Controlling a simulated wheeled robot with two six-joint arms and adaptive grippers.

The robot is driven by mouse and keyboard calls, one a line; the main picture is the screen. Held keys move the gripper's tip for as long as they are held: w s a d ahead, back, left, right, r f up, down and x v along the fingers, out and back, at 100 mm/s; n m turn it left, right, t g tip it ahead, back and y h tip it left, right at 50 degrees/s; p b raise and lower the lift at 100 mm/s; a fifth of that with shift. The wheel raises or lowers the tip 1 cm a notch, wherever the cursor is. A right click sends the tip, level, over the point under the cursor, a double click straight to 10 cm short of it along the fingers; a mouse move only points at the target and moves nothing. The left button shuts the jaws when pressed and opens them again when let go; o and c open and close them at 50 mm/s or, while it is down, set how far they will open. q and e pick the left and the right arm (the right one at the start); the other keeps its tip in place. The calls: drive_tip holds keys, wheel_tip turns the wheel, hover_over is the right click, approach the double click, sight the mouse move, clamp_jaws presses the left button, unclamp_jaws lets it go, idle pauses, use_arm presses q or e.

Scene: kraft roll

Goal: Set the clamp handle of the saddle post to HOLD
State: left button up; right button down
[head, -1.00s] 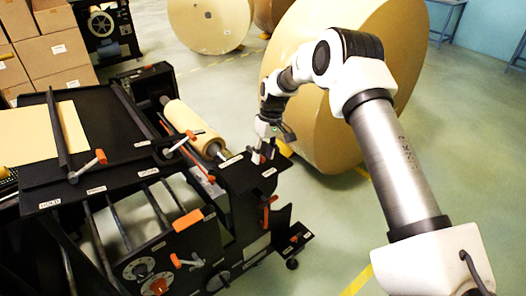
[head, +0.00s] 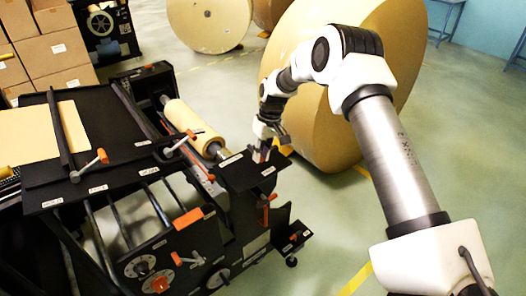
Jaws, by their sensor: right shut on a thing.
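The saddle post's dark top plate (head: 246,176) sticks out at the right end of the black machine, beside the end of the paper roll's shaft. My right gripper (head: 262,156) reaches down onto this plate from the upper right. It is shut on a small, partly reddish piece at the plate, which appears to be the clamp handle; the fingers hide most of it. The handle's exact angle and the HOLD mark cannot be read. A small white label (head: 268,171) lies on the plate close to the gripper. My left gripper is not in view.
A kraft paper roll (head: 192,122) lies on its shaft left of the post. Other orange-tipped handles (head: 188,136) sit on the machine. A lower red lever (head: 267,199) is below the plate. A huge kraft roll (head: 310,110) stands close behind my right arm. Floor at right is open.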

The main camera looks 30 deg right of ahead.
drive_tip(key=m+p, duration=0.1)
drive_tip(key=m, duration=0.1)
drive_tip(key=a+m+p, duration=0.1)
drive_tip(key=m, duration=0.1)
drive_tip(key=shift+a+r+t+p, duration=0.2)
drive_tip(key=shift+t+p, duration=0.1)
drive_tip(key=shift+t, duration=0.1)
drive_tip(key=m+p, duration=0.1)
drive_tip(key=m, duration=0.1)
drive_tip(key=a+m+p, duration=0.1)
drive_tip(key=m, duration=0.1)
drive_tip(key=shift+w+t+h+p, duration=0.3)
drive_tip(key=shift+w, duration=0.05)
drive_tip(key=m+p, duration=0.3)
drive_tip(key=w+a+m+p, duration=0.1)
drive_tip(key=m, duration=0.1)
drive_tip(key=shift+w+h+p, duration=0.1)
drive_tip(key=shift+h+p, duration=0.25)
drive_tip(key=shift+h, duration=0.05)
drive_tip(key=shift+w+a+f+m+t+h+p, duration=0.15)
drive_tip(key=shift+w+m+p, duration=0.1)
drive_tip(key=shift+m+p, duration=0.5)
drive_tip(key=shift+w+m+t+h+p, duration=0.2)
drive_tip(key=shift+m+p, duration=0.25)
drive_tip(key=shift+m, duration=0.5)
drive_tip(key=shift+f, duration=0.1)
drive_tip(key=c, duration=1.2)
unclamp_jaws()
drive_tip(key=shift+o, duration=0.6)
drive_tip(key=shift+w, duration=0.1)
